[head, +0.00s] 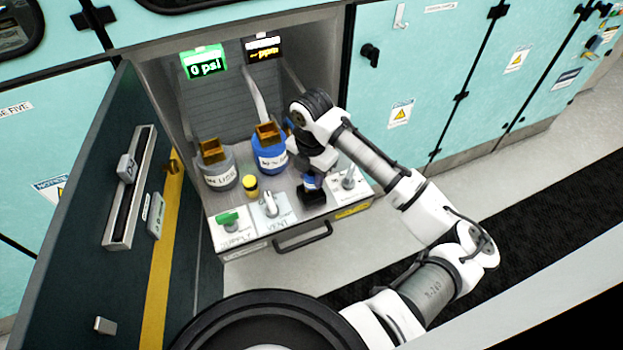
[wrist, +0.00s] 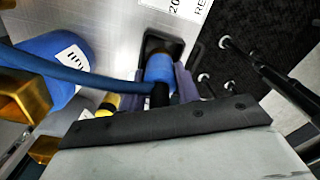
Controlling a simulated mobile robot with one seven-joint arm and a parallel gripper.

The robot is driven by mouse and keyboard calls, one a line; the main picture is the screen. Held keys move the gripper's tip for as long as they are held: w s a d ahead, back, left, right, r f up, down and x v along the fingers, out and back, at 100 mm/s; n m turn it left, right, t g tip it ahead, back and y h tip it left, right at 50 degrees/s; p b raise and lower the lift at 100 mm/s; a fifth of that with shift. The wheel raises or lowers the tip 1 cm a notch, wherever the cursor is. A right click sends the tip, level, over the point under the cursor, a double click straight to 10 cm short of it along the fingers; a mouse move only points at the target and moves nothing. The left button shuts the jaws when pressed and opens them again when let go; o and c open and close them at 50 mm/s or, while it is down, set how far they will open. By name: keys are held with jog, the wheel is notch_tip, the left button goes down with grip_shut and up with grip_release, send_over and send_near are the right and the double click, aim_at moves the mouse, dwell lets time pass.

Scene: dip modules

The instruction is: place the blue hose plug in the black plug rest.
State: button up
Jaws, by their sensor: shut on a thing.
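The blue hose plug (wrist: 160,68) is between the two fingers of my gripper (wrist: 163,85), which is shut on it. A blue hose (wrist: 75,68) runs from the left to the plug's black collar. The plug's far end is at the opening of the black plug rest (wrist: 176,45); how deep it sits I cannot tell. In the head view the black plug rest (head: 313,197) stands on the white panel at the cabinet's front, with the blue plug (head: 311,181) and my gripper right above it. My gripper hides part of the plug there.
A blue canister (head: 269,156) and a grey canister (head: 218,172) stand behind, both with brass fittings. A yellow-and-black cap (head: 250,185), a green supply handle (head: 228,218) and a vent lever (head: 270,205) are to the left. Another lever (head: 348,177) stands close right. The open door (head: 120,230) bounds the left.

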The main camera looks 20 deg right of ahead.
aim_at(311, 182)
jog(key=shift+f, duration=1.55)
jog(key=o, duration=1)
jog(key=shift+o, duration=0.2)
notch_tip(311, 182, up, 12)
jog(key=shift+r+b, duration=0.2)
jog(key=shift+b, duration=0.9)
